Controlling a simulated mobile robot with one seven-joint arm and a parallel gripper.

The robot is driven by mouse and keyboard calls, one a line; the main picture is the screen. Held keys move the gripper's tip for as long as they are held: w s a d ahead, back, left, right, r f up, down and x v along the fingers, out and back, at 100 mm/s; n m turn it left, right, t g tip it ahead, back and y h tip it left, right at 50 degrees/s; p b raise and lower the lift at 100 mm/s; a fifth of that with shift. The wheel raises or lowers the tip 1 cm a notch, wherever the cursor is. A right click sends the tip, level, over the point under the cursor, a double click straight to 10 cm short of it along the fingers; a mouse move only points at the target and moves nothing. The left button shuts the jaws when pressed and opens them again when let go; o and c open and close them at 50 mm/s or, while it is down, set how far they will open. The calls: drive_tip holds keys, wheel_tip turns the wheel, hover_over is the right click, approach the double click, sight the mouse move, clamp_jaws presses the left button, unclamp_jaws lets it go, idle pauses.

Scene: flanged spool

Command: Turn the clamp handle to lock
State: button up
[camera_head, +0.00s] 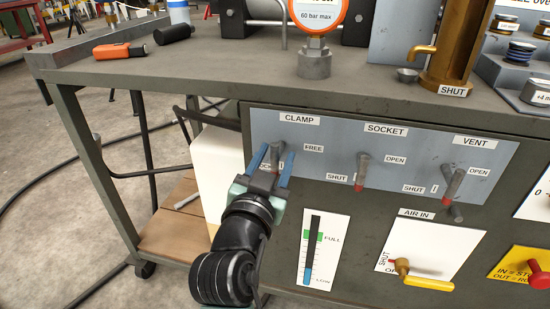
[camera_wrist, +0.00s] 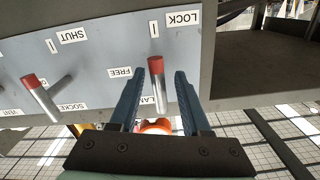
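The clamp handle is a grey lever with a red tip, below the CLAMP label (camera_head: 299,118) on the panel. In the wrist view the handle (camera_wrist: 161,98) stands between my two fingers, closer to the left one. Its red end points up in the picture, towards the tick beside the LOCK label (camera_wrist: 183,18); the FREE label (camera_wrist: 121,73) is to the left. My gripper (camera_head: 272,164) is open around the handle in the head view, with a gap visible at the right finger. Whether the left finger touches it cannot be told. My fingers partly cover the handle and LOCK label there.
The socket handle (camera_head: 361,172) and vent handle (camera_head: 454,184) stand to the right on the same panel. The yellow air-in handle (camera_head: 420,280) is lower right. The bench top (camera_head: 215,75) overhangs above. Open floor lies left of the bench.

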drive_tip(key=p+v, duration=0.2)
drive_tip(key=v, duration=1.1)
drive_tip(key=s+d+r+n+t+y+p, duration=0.1)
drive_tip(key=s+r+t+p, duration=0.1)
drive_tip(key=r+p, duration=1.2)
drive_tip(key=s+r+n+t+y+p, duration=0.2)
drive_tip(key=r+p, duration=1.2)
drive_tip(key=r, duration=2.4)
drive_tip(key=s+d+r+n+t+y+p, duration=0.1)
drive_tip(key=r+t+p, duration=0.5)
drive_tip(key=r+p, duration=0.9)
wheel_tip(320, 180, up, 11)
drive_tip(key=shift+s+d+r+n+y, duration=0.1)
drive_tip(key=shift+s+d+n+y, duration=0.2)
drive_tip(key=shift+s+n, duration=0.45)
